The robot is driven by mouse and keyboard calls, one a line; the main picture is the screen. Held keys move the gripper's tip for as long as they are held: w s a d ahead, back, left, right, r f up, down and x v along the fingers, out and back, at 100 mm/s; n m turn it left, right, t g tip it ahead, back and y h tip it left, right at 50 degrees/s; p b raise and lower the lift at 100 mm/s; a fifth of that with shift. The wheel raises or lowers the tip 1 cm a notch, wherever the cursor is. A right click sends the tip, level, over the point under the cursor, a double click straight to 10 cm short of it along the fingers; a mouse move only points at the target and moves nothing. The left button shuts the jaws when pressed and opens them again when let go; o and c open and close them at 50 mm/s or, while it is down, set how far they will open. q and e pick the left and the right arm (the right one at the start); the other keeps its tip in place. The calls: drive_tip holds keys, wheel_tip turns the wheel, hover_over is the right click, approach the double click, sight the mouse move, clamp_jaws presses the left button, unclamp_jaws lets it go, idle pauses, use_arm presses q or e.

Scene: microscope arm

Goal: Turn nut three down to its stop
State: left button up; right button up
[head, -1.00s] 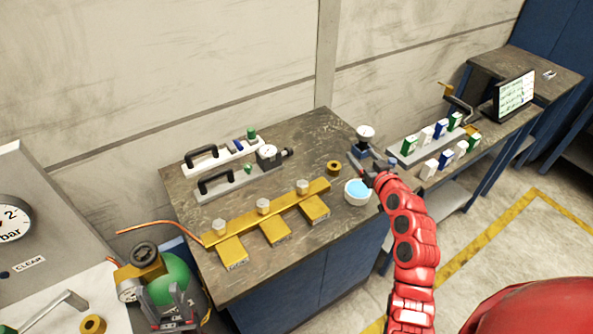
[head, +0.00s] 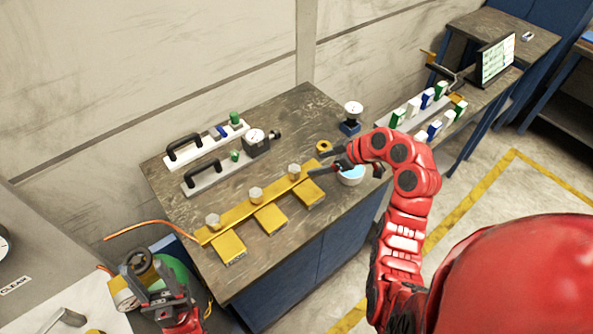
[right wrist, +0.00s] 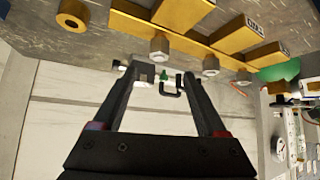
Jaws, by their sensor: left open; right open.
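A brass manifold (head: 228,218) on the dark bench carries three silver hex nuts in a row: left (head: 213,221), middle (head: 256,194) and right (head: 294,171). Which is nut three cannot be read from labels. My right gripper (head: 324,166) is open and empty, just right of the right nut. In the right wrist view that nut (right wrist: 160,46) appears beyond the gap between the fingertips (right wrist: 165,76), apart from them; the other two nuts (right wrist: 211,66) (right wrist: 243,78) lie to the right.
A white bowl with blue contents (head: 351,177) stands under my right wrist. Two handled fixtures (head: 205,145) (head: 222,175) occupy the bench back.

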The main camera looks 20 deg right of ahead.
sight(297, 169)
drive_tip(key=b+x, duration=0.3)
drive_tip(key=x, duration=0.2)
drive_tip(key=shift+f, duration=0.4)
drive_tip(key=x, duration=0.2)
drive_tip(key=p+x, duration=0.1)
drive_tip(key=x, duration=0.1)
drive_tip(key=shift+w+a, duration=0.3)
drive_tip(key=shift+w, duration=0.05)
drive_tip(key=shift+w+a+f, duration=0.1)
drive_tip(key=shift+w+f, duration=0.05)
drive_tip(key=shift+f, duration=0.2)
drive_tip(key=shift+c, duration=0.3)
clamp_jaws()
